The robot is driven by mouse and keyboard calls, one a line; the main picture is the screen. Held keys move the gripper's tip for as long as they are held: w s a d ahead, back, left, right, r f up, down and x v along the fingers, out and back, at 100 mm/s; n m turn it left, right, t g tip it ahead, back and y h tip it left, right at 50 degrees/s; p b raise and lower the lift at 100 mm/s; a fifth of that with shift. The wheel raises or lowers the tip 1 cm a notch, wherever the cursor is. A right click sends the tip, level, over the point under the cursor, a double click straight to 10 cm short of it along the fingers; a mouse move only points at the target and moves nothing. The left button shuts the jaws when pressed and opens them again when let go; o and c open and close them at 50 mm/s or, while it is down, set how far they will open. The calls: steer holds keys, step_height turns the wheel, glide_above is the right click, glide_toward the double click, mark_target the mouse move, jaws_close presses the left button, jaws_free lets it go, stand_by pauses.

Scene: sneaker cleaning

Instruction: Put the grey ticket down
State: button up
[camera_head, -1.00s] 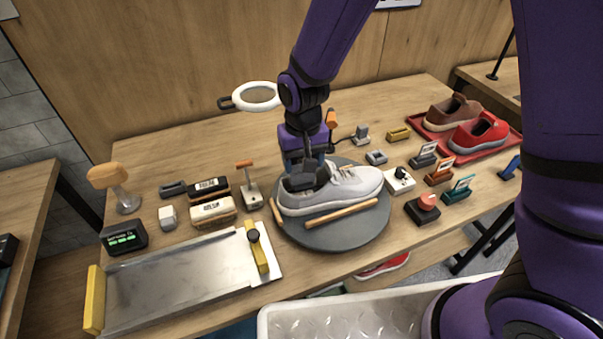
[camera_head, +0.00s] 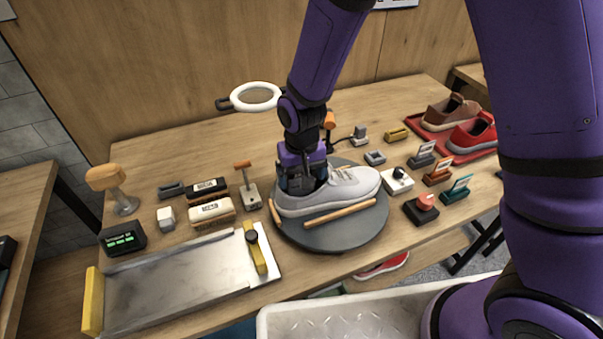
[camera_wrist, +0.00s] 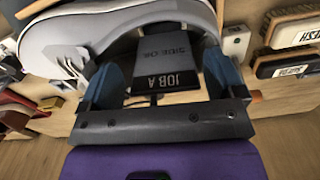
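The grey ticket (camera_wrist: 165,52) shows in the wrist view as a dark grey card. It carries the words "SIDE OK" and a black strip marked "JOB A". It lies between the two blue fingers of my gripper (camera_wrist: 165,80), a little turned; whether both fingers touch it is unclear. In the head view my gripper (camera_head: 300,184) points down at the heel opening of the light grey sneaker (camera_head: 345,187). The sneaker stands on a round dark turntable (camera_head: 335,237). I cannot make out the ticket in the head view.
Small grey (camera_head: 422,159), orange (camera_head: 437,174) and teal (camera_head: 456,191) stands are at the right, by a red button (camera_head: 425,202). Brushes (camera_head: 211,212) and a metal tray (camera_head: 175,283) are at the left. A ring lamp (camera_head: 256,97) stands behind.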

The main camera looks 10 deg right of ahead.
steer(key=shift+r, duration=0.1)
step_height(320, 180, up, 12)
steer(key=s+d+r+t, duration=0.1)
steer(key=d+r, duration=0.6)
steer(key=r, duration=0.1)
steer(key=s+d+r+m+t, duration=0.1)
steer(key=s+d+r+t, duration=0.1)
steer(key=s+d+r, duration=0.4)
steer(key=s+d+r+m+t, duration=0.1)
steer(key=s+d+r+t, duration=0.1)
steer(key=s+d+r, duration=0.5)
steer(key=shift+s+d, duration=2.25)
steer(key=shift+d, duration=0.05)
